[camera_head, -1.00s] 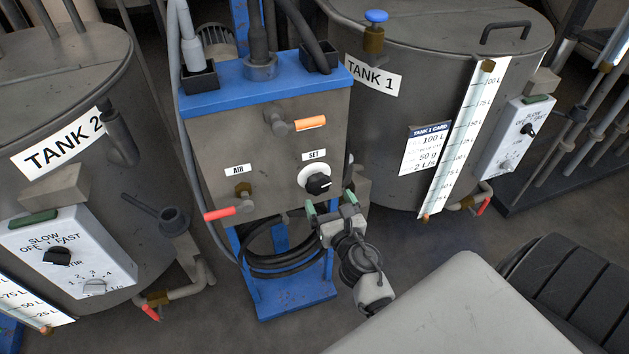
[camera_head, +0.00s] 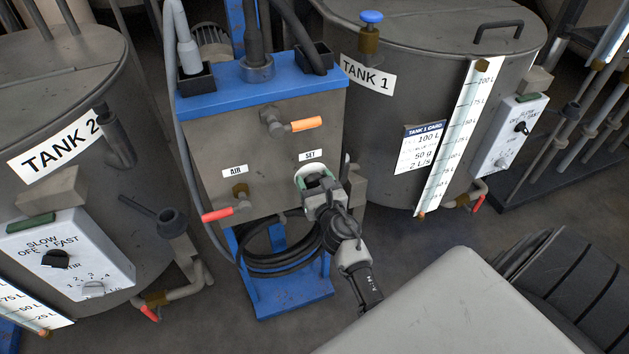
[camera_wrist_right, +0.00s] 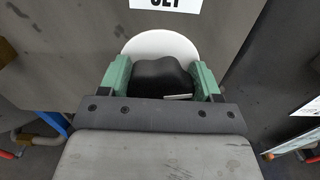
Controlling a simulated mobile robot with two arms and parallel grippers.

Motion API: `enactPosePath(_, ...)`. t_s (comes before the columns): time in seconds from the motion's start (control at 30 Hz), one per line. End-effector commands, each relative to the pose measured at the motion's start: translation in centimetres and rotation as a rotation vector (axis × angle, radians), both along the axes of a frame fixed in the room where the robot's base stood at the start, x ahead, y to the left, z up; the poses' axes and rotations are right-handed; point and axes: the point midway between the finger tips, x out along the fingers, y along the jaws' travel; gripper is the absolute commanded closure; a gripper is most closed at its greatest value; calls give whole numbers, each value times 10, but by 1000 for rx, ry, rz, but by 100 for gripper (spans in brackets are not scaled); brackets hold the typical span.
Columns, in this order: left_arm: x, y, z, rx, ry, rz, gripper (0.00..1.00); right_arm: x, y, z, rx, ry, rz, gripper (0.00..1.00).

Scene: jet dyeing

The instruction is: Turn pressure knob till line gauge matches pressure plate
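The pressure knob is black on a white round dial, under the SET label (camera_head: 310,155) on the grey station with the blue top. In the right wrist view the black knob (camera_wrist_right: 160,78) sits between the two green fingertips of my right gripper (camera_wrist_right: 161,80), with the white dial (camera_wrist_right: 160,45) behind it. The fingers are on either side of the knob; small gaps seem to show, and I cannot tell if they touch it. In the head view my right gripper (camera_head: 316,185) covers the knob. No line gauge or pressure plate can be made out. My left gripper is not in view.
An orange-handled valve (camera_head: 305,124) sits above SET, and a red-handled AIR valve (camera_head: 218,214) is to the left. Tank 1 (camera_head: 395,95) stands right, Tank 2 (camera_head: 60,90) left. A coiled black hose (camera_head: 280,255) hangs below.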

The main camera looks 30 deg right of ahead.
Motion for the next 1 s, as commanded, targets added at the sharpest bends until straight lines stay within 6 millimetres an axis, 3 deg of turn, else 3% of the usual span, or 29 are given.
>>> enactPosePath(0.03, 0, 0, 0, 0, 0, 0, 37, 0, 0, 0, 0, 0, 0, 48)
enactPosePath(0.13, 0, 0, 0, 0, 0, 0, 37, 0, 0, 0, 0, 0, 0, 60)
enactPosePath(0.57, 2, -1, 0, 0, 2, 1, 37, -1, -1, -1, 103, -25, 0, 60)
enactPosePath(1.0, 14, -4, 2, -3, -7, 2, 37, -1, -2, -1, 477, -113, 0, 60)
